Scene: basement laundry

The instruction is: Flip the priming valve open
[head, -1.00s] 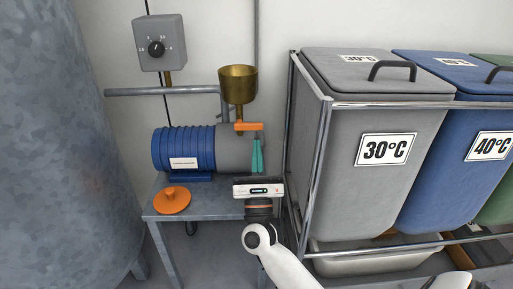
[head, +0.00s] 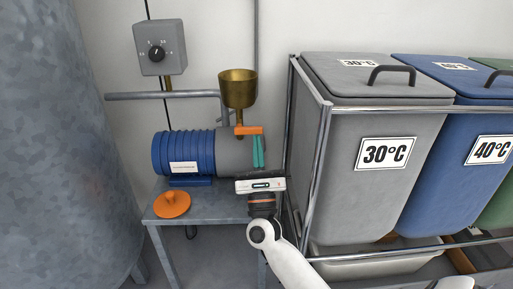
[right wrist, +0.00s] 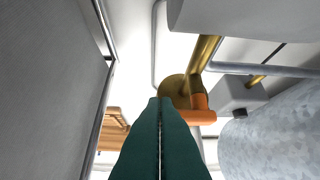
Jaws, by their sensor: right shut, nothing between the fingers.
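The priming valve has an orange lever handle (head: 249,130) lying about level at the foot of the brass funnel (head: 238,88), above the grey end of the blue pump (head: 184,152). My right gripper (head: 257,139) points upward with its teal fingers shut and empty, just below the lever's right part. In the right wrist view the closed fingertips (right wrist: 160,101) are close to the left end of the orange lever (right wrist: 206,117); I cannot tell whether they touch it. The funnel (right wrist: 176,90) shows behind the lever there. My left gripper is not in view.
The pump stands on a grey metal table (head: 205,211) with an orange lid (head: 172,204). A grey tank (head: 65,140) stands left. The metal rack (head: 318,165) with the grey 30°C bin (head: 390,110) is close on the right. A dial box (head: 160,47) hangs on the wall.

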